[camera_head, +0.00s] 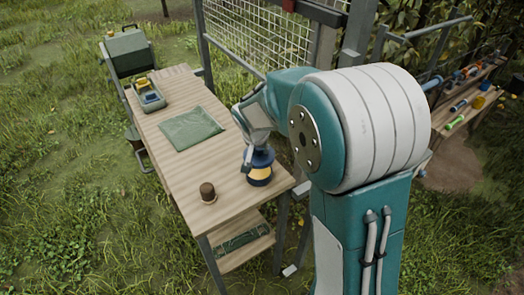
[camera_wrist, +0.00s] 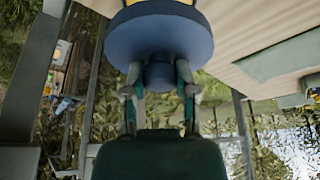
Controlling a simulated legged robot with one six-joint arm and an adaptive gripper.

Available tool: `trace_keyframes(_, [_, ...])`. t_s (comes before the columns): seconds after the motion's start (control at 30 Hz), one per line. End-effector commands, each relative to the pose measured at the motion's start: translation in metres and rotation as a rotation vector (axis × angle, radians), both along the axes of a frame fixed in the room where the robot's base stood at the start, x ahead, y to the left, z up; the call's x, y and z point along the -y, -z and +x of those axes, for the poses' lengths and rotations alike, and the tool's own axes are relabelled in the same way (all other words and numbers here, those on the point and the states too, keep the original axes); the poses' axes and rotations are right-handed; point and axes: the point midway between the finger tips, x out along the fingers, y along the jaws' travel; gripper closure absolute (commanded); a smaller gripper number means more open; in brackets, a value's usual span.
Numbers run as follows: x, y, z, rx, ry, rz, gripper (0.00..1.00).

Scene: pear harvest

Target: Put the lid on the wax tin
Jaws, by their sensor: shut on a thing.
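The wax tin (camera_head: 258,174), yellow and dark blue, stands on the wooden bench near its front right edge. The blue lid (camera_head: 263,157) is right at the top of the tin; whether it rests fully on it or sits just above, I cannot tell. In the wrist view the round blue lid (camera_wrist: 158,38) fills the top middle, and a little of the tin shows at the top edge. My gripper (camera_wrist: 160,80) is shut on the lid's blue knob, one finger on each side. In the head view my gripper (camera_head: 249,160) reaches down to the lid, partly covering it.
A small brown pot (camera_head: 208,192) stands left of the tin on the bench (camera_head: 185,178). A green cloth (camera_head: 190,128) lies further back, with a tray (camera_head: 148,95) of yellow and blue items behind it. A wire trellis (camera_head: 255,35) stands behind the bench.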

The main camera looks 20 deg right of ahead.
Motion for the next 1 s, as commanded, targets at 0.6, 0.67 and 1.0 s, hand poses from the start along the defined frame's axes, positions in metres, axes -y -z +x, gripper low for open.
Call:
trace_keyframes(0.6, [0.000, 0.052, 0.000, 0.000, 0.000, -0.001, 0.95])
trace_keyframes(0.67, [0.000, 0.054, 0.000, 0.000, 0.001, 0.000, 0.95])
trace_keyframes(1.0, [0.000, 0.057, 0.000, 0.001, 0.000, 0.000, 0.95])
